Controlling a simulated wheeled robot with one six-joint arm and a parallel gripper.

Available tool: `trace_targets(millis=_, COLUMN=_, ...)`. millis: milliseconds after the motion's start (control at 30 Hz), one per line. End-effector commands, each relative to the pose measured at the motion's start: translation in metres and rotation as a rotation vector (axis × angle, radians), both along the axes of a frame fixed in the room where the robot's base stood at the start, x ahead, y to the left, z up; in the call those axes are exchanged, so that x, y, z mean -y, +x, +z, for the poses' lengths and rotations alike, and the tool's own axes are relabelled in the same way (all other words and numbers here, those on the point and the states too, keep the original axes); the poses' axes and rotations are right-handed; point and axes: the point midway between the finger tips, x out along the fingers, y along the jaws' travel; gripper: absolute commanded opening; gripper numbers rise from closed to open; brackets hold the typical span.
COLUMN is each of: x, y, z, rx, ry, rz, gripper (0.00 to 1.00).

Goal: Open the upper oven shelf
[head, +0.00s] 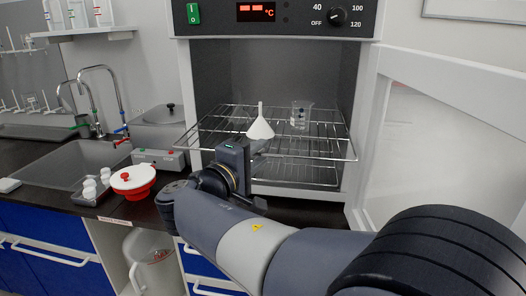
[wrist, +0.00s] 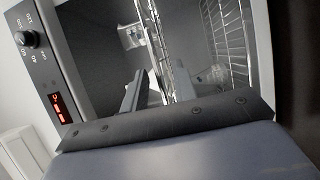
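The oven (head: 360,85) stands open, and its upper wire shelf (head: 318,157) juts out a little past the opening. A white funnel (head: 260,128) and a glass beaker (head: 301,116) stand on this shelf. The beaker also shows in the wrist view (wrist: 131,37). My gripper (head: 256,150) is at the shelf's front edge, left of its middle and just below the funnel. In the wrist view, my gripper (wrist: 150,88) is beside the shelf's wires (wrist: 158,40). The finger gap is dark and partly hidden, so I cannot tell whether it grips the front bar.
A lower wire shelf (head: 300,175) sits beneath. The open white door (head: 455,150) stands to the right. On the left are a sink (head: 70,158), a red-and-white container (head: 133,180) and a metal bath (head: 158,130). The control panel (head: 275,14) is above.

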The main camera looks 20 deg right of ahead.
Motion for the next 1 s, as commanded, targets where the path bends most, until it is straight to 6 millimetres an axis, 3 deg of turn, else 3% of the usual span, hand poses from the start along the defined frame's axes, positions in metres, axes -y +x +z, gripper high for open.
trace_targets(millis=400, x=-0.056, y=-0.035, z=-0.001, rx=-0.001, ry=0.000, rz=0.005, gripper=0.27)
trace_targets(millis=633, x=-0.066, y=-0.044, z=0.000, rx=-0.001, ry=-0.001, rz=0.001, gripper=0.27)
trace_targets(millis=1000, x=-0.067, y=-0.044, z=0.000, rx=-0.001, ry=-0.001, rz=0.000, gripper=0.27)
